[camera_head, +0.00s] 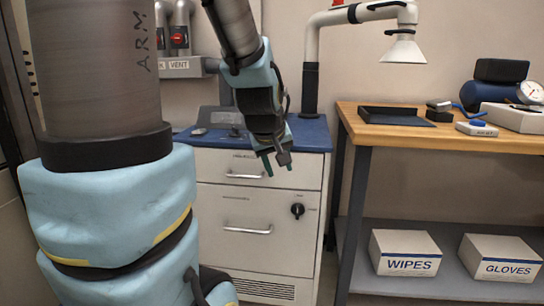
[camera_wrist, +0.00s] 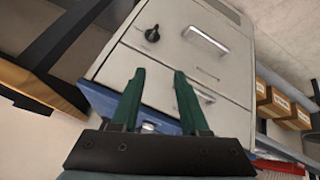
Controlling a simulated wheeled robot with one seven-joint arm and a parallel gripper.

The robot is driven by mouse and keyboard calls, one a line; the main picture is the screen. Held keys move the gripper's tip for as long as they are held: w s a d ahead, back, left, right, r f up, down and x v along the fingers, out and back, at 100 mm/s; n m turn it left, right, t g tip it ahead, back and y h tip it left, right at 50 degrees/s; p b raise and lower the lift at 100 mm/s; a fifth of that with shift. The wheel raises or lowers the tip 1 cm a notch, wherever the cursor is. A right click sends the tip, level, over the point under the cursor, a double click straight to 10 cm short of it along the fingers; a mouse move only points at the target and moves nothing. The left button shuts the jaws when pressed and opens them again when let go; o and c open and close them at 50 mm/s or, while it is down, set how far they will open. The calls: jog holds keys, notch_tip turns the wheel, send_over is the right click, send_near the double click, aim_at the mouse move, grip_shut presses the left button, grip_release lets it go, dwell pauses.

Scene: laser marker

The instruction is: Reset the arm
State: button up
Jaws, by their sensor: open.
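My gripper (camera_head: 276,165) hangs in front of the white cabinet (camera_head: 262,244), pointing down, just below the level of its blue top in the head view. Its two green fingers are apart with nothing between them. In the wrist view my gripper (camera_wrist: 160,95) is also open and empty, with the cabinet (camera_wrist: 190,50) appearing tilted beyond the fingers. My arm comes down from the top of the head view, and a large arm link marked ARM fills the left side.
A wooden-topped bench (camera_head: 450,141) stands at right with a black tray (camera_head: 396,117) and small devices. Its lower shelf holds a WIPES box (camera_head: 405,253) and a GLOVES box (camera_head: 500,258).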

jog(key=s+a+f+m+g+y, duration=0.25)
jog(key=s+a+f+g, duration=0.25)
jog(key=s+a+f, duration=0.4)
notch_tip(320, 180, up, 23)
jog(key=s+m+p, duration=0.1)
jog(key=p, duration=2.2)
jog(key=shift+s+d+h, duration=0.15)
jog(key=shift+d+h, duration=0.2)
